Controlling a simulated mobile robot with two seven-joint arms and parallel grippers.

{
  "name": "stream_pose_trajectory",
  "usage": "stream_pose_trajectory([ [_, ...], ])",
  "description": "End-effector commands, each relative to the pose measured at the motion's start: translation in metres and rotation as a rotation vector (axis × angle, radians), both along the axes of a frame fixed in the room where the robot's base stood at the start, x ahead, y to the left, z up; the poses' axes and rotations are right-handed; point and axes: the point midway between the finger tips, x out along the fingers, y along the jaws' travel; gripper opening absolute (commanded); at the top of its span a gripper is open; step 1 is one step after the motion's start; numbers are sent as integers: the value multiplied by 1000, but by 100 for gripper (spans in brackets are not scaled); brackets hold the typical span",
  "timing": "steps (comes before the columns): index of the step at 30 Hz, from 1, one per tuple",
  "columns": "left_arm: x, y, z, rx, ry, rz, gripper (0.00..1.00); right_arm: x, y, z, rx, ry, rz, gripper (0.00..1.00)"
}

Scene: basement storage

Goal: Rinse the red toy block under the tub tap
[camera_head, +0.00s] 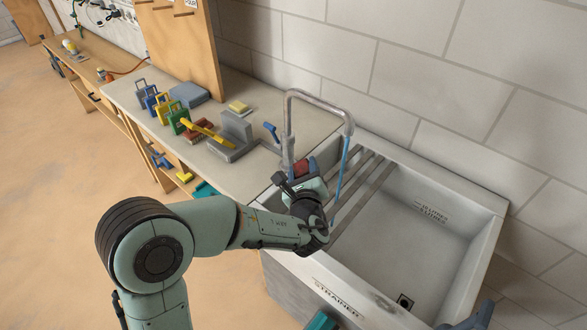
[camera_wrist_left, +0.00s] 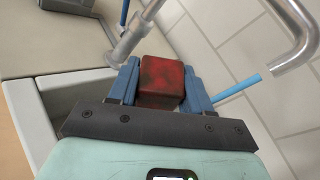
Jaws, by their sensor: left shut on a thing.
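The red toy block (camera_head: 304,168) has dark smudges, seen clearly in the wrist view (camera_wrist_left: 161,83). My left gripper (camera_head: 300,176) is shut on it, with blue-grey fingers on both sides (camera_wrist_left: 160,85). It holds the block beside the tap post, over the tub's left end. The tub tap (camera_head: 318,99) arches above, and its spout also shows in the wrist view (camera_wrist_left: 302,35). A blue water stream (camera_head: 344,165) falls from the spout, to the right of the block and apparently apart from it. The blue tap lever (camera_head: 271,132) is behind. A part of my right gripper (camera_head: 474,318) shows at the bottom edge.
The white tub (camera_head: 480,190) has slats (camera_head: 362,190) across its left part and a drain (camera_head: 405,301). A block wall is behind.

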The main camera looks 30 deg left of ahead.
Motion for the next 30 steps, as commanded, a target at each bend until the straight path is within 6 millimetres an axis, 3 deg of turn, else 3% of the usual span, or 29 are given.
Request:
stream_pose_trajectory([
  [16,46,-31,-9,0,-1,-2,18,11,0,26,0,-12,0,45],
  [30,74,-50,-18,0,-2,0,18,8,0,19,0,-9,0,45],
])
